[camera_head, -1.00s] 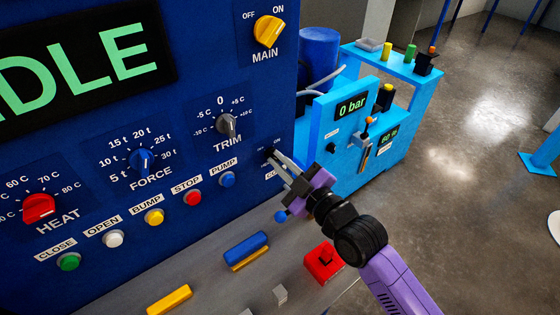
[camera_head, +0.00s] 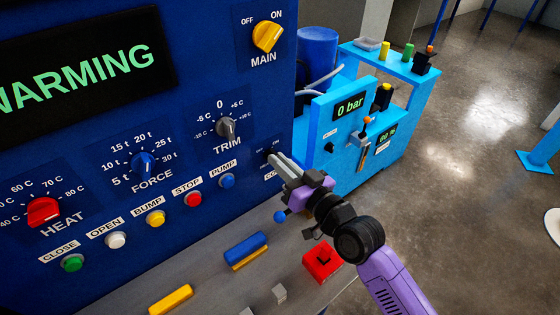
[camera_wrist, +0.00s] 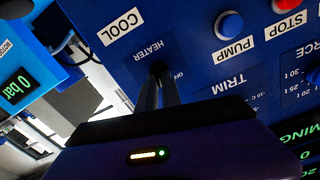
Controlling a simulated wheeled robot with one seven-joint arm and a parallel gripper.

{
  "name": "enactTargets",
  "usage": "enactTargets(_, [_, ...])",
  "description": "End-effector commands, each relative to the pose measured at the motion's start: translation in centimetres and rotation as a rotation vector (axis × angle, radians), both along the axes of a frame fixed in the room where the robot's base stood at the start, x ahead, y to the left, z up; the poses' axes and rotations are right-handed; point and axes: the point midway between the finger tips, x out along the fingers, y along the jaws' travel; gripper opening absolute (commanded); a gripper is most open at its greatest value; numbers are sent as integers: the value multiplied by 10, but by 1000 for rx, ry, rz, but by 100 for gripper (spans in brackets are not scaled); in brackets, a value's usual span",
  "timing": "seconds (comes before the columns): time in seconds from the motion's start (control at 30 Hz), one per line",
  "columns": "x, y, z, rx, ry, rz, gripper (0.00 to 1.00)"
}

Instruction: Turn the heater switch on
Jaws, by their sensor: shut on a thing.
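The heater switch (camera_wrist: 157,67) is a small dark knob on the blue panel, by the HEATER and OFF labels in the wrist view. In the head view the switch (camera_head: 267,151) shows at the panel's right edge, between OFF and ON marks, mostly hidden by my fingertips. My gripper (camera_head: 274,159) is shut on it, its two grey fingers close together; the fingers also show in the wrist view (camera_wrist: 158,86). The panel display (camera_head: 80,75) reads WARMING in green, its left end cut off.
The PUMP button (camera_head: 227,181) and TRIM knob (camera_head: 226,128) lie left of my gripper. The yellow MAIN switch (camera_head: 267,37) is above. A light-blue unit (camera_head: 335,165) reading 0 bar stands close on the right. A red block (camera_head: 322,261) sits on the grey ledge below.

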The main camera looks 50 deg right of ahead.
Motion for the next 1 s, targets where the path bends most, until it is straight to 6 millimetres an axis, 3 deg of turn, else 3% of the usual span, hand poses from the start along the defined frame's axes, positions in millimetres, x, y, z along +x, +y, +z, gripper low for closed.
enactTargets(0.5, [0,-2,-1,403,-90,-1,0])
enactTargets(1.0, [0,-3,-2,530,-117,0,0])
